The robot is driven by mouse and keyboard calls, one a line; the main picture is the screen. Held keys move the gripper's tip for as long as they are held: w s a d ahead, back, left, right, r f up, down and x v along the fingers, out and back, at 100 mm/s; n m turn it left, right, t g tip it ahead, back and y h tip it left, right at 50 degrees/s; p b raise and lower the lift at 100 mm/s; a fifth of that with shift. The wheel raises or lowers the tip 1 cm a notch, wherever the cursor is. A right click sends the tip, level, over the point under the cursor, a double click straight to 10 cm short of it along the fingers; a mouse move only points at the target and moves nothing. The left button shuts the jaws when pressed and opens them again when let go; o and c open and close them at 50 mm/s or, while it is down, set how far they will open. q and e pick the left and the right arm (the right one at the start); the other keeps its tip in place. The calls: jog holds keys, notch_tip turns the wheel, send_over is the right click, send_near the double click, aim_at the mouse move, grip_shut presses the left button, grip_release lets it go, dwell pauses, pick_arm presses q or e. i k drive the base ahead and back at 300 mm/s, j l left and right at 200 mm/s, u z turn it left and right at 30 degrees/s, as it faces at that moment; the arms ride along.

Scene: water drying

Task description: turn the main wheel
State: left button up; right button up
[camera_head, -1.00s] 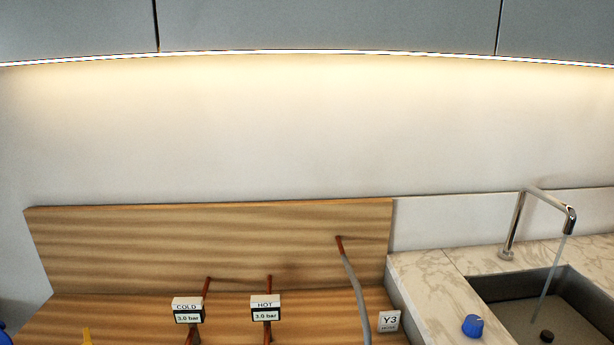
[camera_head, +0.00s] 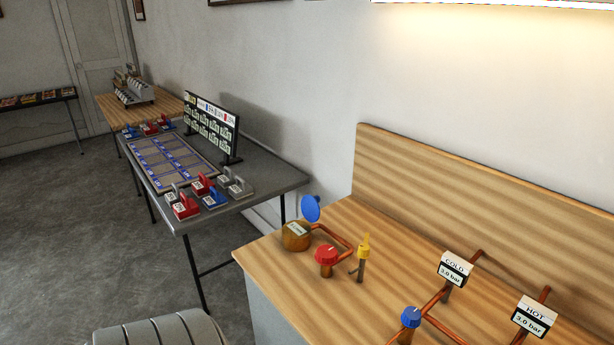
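A red round wheel (camera_head: 326,254) sits on a copper-coloured valve body near the left end of the wooden counter (camera_head: 300,290). No label marks it as the main wheel. To its left is a brass meter (camera_head: 296,237) with a raised blue round lid (camera_head: 310,208). To its right stands a yellow-topped upright fitting (camera_head: 363,246). A smaller blue knob (camera_head: 411,317) sits on copper pipe further right. Neither of my grippers is in view.
COLD (camera_head: 454,268) and HOT (camera_head: 534,316) gauges both read 3.0 bar. A wooden backboard (camera_head: 470,200) stands behind. A dark table (camera_head: 255,190) with red, blue and grey padlock-like items and a display board (camera_head: 211,128) is at left. Grey floor (camera_head: 60,230) is open.

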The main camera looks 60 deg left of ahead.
aim_at(325, 255)
jog(key=u, duration=1.45)
jog(key=k+j, duration=0.05)
